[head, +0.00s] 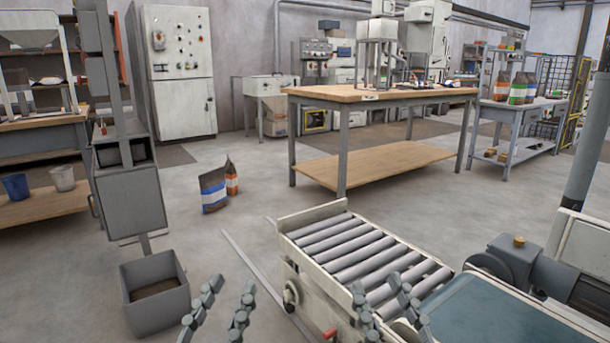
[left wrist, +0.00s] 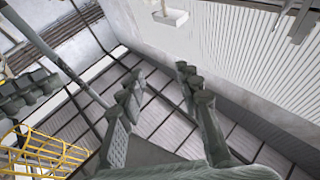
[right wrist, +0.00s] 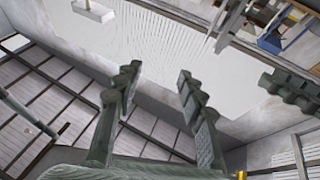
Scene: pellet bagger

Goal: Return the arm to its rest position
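My left gripper (head: 222,308) shows at the bottom of the head view, its two fingers apart, left of the roller conveyor. In the left wrist view its fingers (left wrist: 160,95) are also spread, with nothing between them. My right gripper (head: 385,300) shows in front of the roller conveyor (head: 360,250) in the head view, fingers apart. In the right wrist view its fingers (right wrist: 158,90) are spread and empty. Both wrist views look up toward the walls and ceiling. Most of both arms is out of the head view.
A grey open bin (head: 155,300) stands on the floor at left, below a grey post-mounted box (head: 132,200). Two bags (head: 213,190) stand on the floor. A teal-topped machine (head: 500,315) with a motor is at right. A wooden-topped table (head: 375,95) stands behind.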

